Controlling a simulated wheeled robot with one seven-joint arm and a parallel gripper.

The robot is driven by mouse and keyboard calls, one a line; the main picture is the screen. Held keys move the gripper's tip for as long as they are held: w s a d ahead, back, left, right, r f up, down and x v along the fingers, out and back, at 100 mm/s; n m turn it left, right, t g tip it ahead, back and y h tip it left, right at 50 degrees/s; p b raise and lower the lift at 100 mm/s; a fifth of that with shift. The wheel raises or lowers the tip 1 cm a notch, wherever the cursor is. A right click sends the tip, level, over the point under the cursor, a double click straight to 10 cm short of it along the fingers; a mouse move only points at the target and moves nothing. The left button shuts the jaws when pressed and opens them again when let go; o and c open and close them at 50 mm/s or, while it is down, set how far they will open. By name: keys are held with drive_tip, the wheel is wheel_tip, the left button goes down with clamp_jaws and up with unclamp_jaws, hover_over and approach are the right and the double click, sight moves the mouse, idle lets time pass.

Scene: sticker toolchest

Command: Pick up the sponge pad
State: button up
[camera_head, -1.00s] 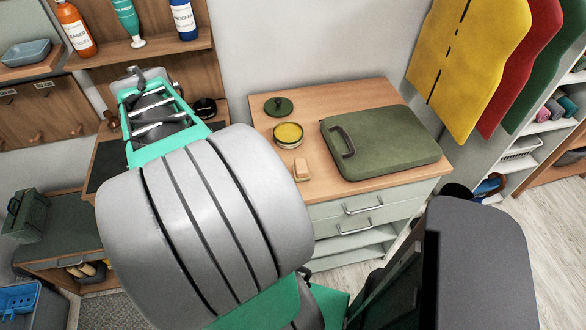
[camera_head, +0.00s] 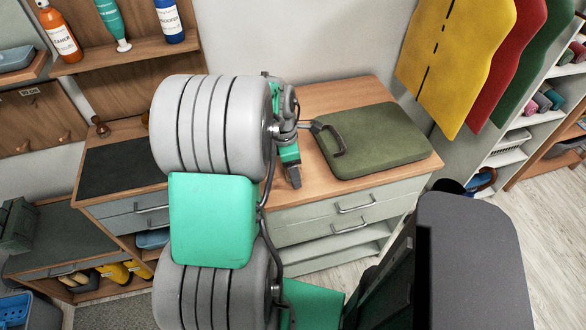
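My gripper (camera_head: 293,180) is over the left part of the wooden cabinet top (camera_head: 345,93), pointing down beside the left edge of the green case. My arm covers much of that area. Its fingertips are too small and too covered to tell whether they are open or shut. The small tan block that showed here earlier, which may be the sponge pad, is not visible now. It would be behind my gripper or arm. I cannot tell whether my gripper touches it.
An olive green case (camera_head: 385,135) with a dark handle lies on the right of the cabinet top, close to my gripper. Drawers with metal handles (camera_head: 356,204) are below. Yellow, red and green sheets hang at the upper right. Bottles (camera_head: 60,35) stand on the left shelf.

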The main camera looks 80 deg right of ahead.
drive_tip(key=shift+c, duration=0.3)
drive_tip(key=shift+r, duration=0.1)
drive_tip(key=c, duration=1.4)
